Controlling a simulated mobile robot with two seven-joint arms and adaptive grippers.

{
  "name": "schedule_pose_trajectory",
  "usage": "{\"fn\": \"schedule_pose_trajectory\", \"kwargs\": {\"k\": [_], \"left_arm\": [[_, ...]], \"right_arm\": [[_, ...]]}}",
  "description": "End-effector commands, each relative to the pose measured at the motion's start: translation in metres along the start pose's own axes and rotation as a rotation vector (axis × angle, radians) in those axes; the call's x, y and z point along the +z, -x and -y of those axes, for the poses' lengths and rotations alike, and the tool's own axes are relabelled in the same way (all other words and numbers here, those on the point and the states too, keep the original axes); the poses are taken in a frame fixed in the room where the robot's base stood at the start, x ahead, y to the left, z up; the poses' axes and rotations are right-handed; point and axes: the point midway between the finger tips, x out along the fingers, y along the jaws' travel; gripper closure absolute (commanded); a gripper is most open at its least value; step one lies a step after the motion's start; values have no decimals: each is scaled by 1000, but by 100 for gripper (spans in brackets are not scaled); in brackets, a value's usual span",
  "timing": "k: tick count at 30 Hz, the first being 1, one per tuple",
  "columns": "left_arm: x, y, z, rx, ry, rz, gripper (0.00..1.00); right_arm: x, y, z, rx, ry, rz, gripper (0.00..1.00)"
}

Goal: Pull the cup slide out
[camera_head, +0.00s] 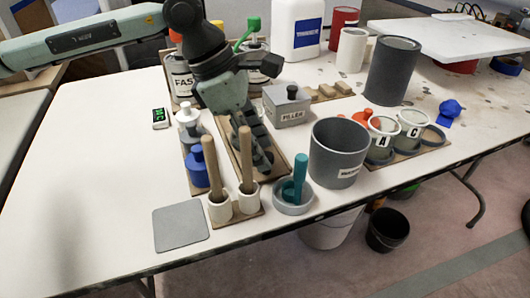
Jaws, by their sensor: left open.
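The cup slide (399,160) is a thin tan board at the right front edge of the table. It carries the grey cup A (381,145), the grey cup C (410,131) and an empty-looking dark ring at its right. My left gripper (257,146) is over a long wooden tray (276,163) in the middle of the table, well left of the cup slide. It is open; its fingers are hard to tell from the dark shapes in the tray. My right gripper is not in view.
A large grey tub (338,152) stands just left of the cup slide. A dark cylinder (392,71) stands behind it. A blue crumpled item (450,108) lies to its right. A filler box (287,105) and two wooden-handled tools in white cups (221,206) stand near my gripper.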

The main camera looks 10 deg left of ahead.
Motion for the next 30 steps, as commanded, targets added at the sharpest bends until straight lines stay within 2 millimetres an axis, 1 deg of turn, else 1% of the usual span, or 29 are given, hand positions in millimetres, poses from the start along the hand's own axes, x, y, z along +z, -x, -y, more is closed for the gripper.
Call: {"fn": "schedule_pose_trajectory", "kwargs": {"k": [1,6,9,12,15,18,30], "left_arm": [[1,12,-1,5,0,3,57],[0,49,-1,3,1,3,57],[0,68,-1,3,1,2,57],[0,82,-1,2,1,1,57],[0,90,0,1,1,1,57],[0,94,0,1,1,0,57],[0,94,0,0,1,0,57]], "right_arm": [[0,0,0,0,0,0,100],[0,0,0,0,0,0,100],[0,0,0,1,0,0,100],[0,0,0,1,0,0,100],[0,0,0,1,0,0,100],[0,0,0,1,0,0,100],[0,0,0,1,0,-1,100]]}}
